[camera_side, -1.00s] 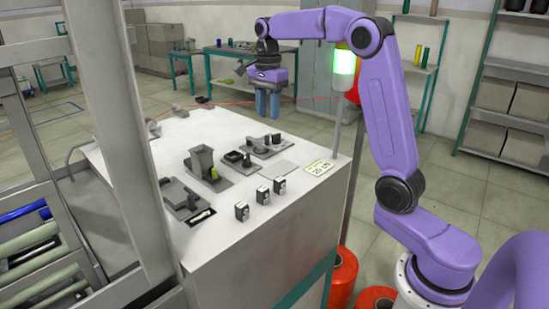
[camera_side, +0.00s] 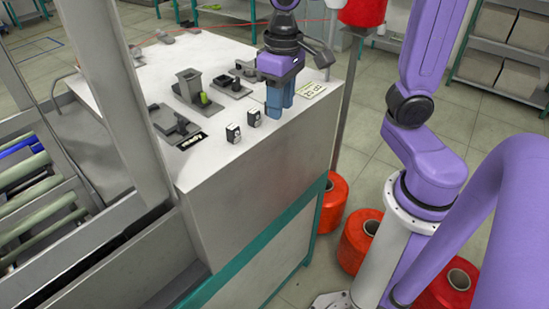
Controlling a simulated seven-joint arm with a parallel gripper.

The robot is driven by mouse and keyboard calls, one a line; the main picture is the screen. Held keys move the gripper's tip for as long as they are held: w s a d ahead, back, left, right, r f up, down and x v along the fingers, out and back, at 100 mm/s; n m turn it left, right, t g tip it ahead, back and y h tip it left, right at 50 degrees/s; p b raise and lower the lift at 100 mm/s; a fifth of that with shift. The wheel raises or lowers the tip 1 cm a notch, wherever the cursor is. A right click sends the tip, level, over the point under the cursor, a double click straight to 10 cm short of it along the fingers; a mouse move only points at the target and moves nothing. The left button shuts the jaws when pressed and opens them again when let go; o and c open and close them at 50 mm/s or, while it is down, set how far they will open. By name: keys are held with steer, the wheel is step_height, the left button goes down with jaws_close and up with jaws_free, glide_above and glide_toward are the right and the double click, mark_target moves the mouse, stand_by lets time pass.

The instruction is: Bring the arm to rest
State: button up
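My gripper (camera_side: 279,108) hangs pointing down over the right front part of the white worktop (camera_side: 215,60). Its two blue fingers are close together, and I cannot tell whether they are open or hold anything. Two small black blocks, one (camera_side: 233,134) further left and one (camera_side: 253,118) nearer the fingers, stand upright at the front of the worktop. The spot to the right of them is hidden behind the fingers. My forearm is partly cut off by the top edge of the picture.
A grey hopper fixture (camera_side: 190,83), a switch fixture (camera_side: 177,125) and another fixture (camera_side: 232,86) stand behind the blocks. A grey post (camera_side: 349,75) rises beside the worktop. Several orange spools (camera_side: 362,240) stand on the floor.

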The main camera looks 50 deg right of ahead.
steer(key=s+d+f+n, duration=0.1)
steer(key=s+f+n, duration=0.1)
steer(key=s+n, duration=0.3)
steer(key=s+f+n, duration=0.3)
steer(key=s+n, duration=0.3)
steer(key=s, duration=0.4)
steer(key=shift+d+f, duration=0.15)
steer(key=shift+d, duration=0.25)
